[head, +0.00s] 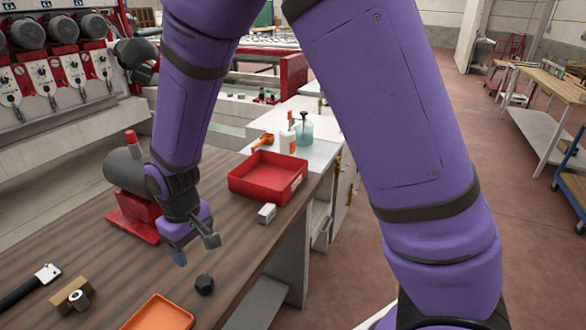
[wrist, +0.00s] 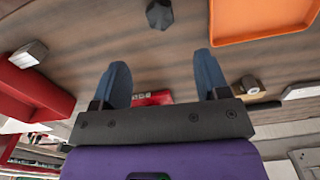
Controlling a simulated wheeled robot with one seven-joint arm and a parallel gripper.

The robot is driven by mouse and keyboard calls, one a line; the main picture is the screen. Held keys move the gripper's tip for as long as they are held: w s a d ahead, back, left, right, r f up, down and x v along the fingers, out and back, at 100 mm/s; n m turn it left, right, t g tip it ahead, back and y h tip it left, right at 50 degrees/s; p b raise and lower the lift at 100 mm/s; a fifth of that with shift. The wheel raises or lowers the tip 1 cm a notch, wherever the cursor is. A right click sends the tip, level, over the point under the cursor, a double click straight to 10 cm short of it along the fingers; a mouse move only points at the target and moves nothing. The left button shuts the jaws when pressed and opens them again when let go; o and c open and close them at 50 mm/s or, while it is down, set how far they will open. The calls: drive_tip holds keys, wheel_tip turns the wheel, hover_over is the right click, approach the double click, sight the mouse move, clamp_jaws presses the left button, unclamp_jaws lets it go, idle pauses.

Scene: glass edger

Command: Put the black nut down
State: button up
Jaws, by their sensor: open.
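The black nut (head: 204,284) lies on the brown wooden bench, in front of and to the right of my gripper in the head view. It also shows at the top middle of the wrist view (wrist: 159,14), beyond the fingertips and apart from them. My gripper (head: 194,250) is open and empty, hanging above the bench. In the wrist view its two blue fingers (wrist: 162,75) stand wide apart with nothing between them.
An orange tray (head: 160,314) lies near the nut. A grey-white block (head: 267,213) and a red bin (head: 240,181) stand behind. A red-based grey machine (head: 133,222) is left of my gripper. A wooden block (head: 72,296) and a hammer-like tool (head: 30,287) lie at front left.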

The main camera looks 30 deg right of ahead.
drive_tip(key=s+d+r+m+t+y, duration=0.1)
drive_tip(key=s+d+r+m+t, duration=0.15)
drive_tip(key=d+r, duration=1.25)
drive_tip(key=s+d+r+m+t, duration=0.1)
drive_tip(key=s+d+r, duration=0.4)
drive_tip(key=s, duration=0.3)
drive_tip(key=s+d+r+m+t+h, duration=0.1)
drive_tip(key=s+d+r+m, duration=0.1)
drive_tip(key=s+d+r, duration=0.2)
drive_tip(key=s+r, duration=0.2)
drive_tip(key=s, duration=0.2)
drive_tip(key=shift+d+r+t, duration=0.35)
drive_tip(key=shift+d, duration=0.05)
